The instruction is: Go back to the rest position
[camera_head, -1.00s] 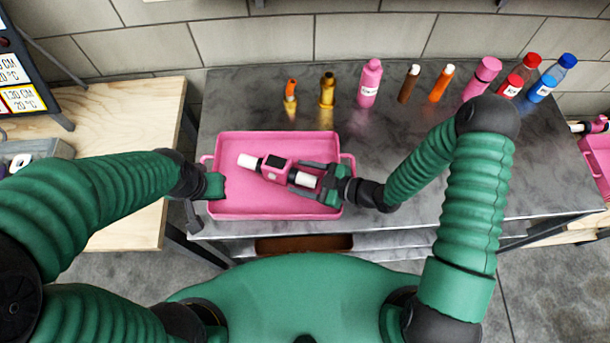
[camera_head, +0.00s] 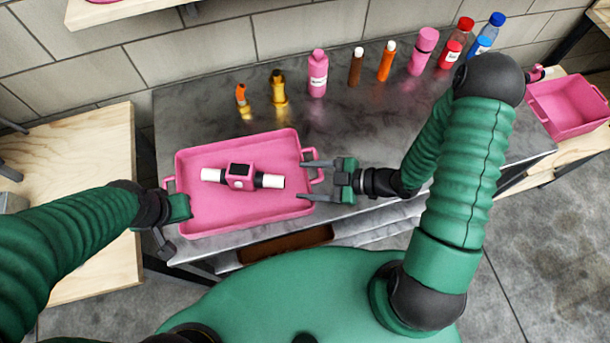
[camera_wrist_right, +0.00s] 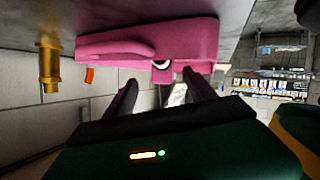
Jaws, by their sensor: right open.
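A pink tray (camera_head: 245,212) stands at the front left of the grey metal table. A pink and white filter device (camera_head: 240,177) with black collars lies in it. My right gripper (camera_head: 308,180) is open and empty at the tray's right edge, its fingers on either side of the right handle, apart from the device. In the right wrist view the open fingers (camera_wrist_right: 165,95) point at the pink tray (camera_wrist_right: 150,42). My left gripper (camera_head: 168,215) is at the tray's left handle; its fingers are partly hidden, so I cannot tell whether it grips it.
Several bottles and tubes stand along the table's back, among them a pink bottle (camera_head: 317,75) and an orange tube (camera_head: 386,62). A wooden table (camera_head: 85,190) is at the left. Another pink tray (camera_head: 570,110) is at the far right. The table's middle (camera_head: 370,125) is clear.

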